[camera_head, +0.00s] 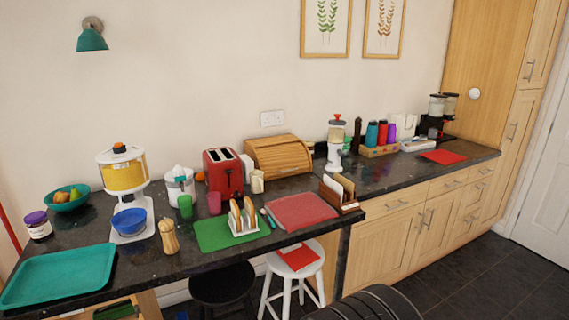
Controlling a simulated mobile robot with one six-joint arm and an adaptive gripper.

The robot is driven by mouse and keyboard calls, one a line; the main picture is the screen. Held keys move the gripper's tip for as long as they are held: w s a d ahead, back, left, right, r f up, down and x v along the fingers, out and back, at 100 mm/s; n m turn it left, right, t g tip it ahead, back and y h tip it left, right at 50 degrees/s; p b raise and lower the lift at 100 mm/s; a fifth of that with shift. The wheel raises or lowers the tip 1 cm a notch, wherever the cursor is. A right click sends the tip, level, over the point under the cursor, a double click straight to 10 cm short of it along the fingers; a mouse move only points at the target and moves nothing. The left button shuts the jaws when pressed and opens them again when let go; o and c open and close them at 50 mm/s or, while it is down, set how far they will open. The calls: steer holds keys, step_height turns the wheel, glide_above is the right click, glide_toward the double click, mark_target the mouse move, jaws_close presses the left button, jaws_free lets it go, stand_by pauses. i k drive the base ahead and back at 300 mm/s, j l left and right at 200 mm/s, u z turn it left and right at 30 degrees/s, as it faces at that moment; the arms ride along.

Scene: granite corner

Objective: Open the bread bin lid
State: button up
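The bread bin (280,157) is a light wooden box with a slatted, curved roll-type lid (284,152). It stands on the dark granite counter against the back wall, right of the red toaster. The lid appears down, covering the front. A small knob or handle is too small to make out. My gripper is not in view.
The red toaster (223,173) and a cream mug (257,182) stand close to the bin's left side. A white-and-clear grinder (335,143) stands to its right. A red mat (301,211), toast rack (243,217) and letter holder (339,195) lie in front. Two stools stand below.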

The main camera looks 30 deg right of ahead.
mark_target(270, 158)
steer(key=i+l, duration=0.3)
steer(key=l, duration=0.2)
steer(key=i+l, duration=0.65)
steer(key=l, duration=0.3)
steer(key=i+l, duration=0.3)
steer(key=l, duration=0.15)
steer(key=i+l, duration=0.3)
steer(key=l, duration=0.2)
